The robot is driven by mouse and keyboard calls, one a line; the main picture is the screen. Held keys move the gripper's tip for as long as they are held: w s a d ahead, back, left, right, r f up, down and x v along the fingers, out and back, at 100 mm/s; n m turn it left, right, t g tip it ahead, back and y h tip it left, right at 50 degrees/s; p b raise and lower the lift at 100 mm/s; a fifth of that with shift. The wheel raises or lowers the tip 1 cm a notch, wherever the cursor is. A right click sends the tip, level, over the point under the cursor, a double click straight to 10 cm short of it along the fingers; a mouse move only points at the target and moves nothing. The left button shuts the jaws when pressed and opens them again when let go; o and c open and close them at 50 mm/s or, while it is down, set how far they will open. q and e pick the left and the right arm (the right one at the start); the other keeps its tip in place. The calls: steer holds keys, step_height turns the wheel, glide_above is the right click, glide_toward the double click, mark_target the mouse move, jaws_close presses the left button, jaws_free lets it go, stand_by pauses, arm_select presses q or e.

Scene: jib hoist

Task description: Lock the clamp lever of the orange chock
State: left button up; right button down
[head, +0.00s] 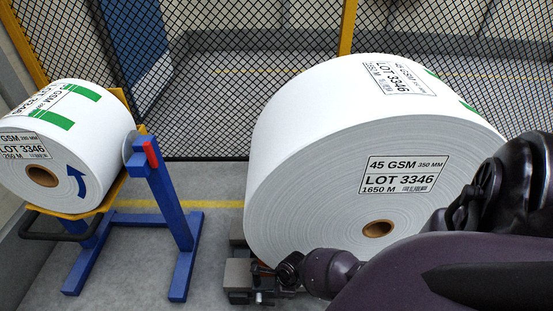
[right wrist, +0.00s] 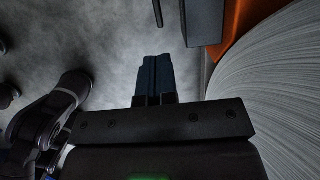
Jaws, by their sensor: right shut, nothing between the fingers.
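The orange chock (right wrist: 236,22) shows in the right wrist view at the top right, against the white roll's side. A grey block (right wrist: 204,20) sits beside it. A thin dark rod (right wrist: 158,12) left of the block may be the clamp lever; I cannot tell its position for sure. My right gripper (right wrist: 157,62) is shut and empty, its fingers below the rod and block in the picture, apart from both. In the head view my right arm reaches to the foot of the big roll and hides most of the chock. My left gripper is not in view.
The big white roll (head: 310,130) stands close beside my right arm. A grey block (head: 238,273) lies at its lower left. A smaller roll (head: 85,150) rests on a blue and yellow stand (head: 172,205) at the left. Floor between them is clear; a mesh fence (head: 230,60) stands behind.

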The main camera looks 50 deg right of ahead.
mark_target(272, 304)
steer(key=b+x, duration=0.1)
steer(key=x, duration=0.2)
steer(key=b+x, duration=0.2)
steer(key=x, duration=0.1)
steer(key=b+x, duration=0.2)
steer(key=x, duration=0.1)
steer(key=shift+s+d+f, duration=0.1)
steer(key=shift+s, duration=0.3)
steer(key=shift+w+f+b, duration=0.15)
steer(key=shift+f+b, duration=0.15)
steer(key=shift+w+f+b, duration=0.3)
steer(key=shift+f, duration=0.05)
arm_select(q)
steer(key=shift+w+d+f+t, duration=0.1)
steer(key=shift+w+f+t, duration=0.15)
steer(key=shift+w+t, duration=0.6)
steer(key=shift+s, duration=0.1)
arm_select(e)
steer(key=shift+w+r, duration=0.1)
steer(key=shift+w, duration=0.05)
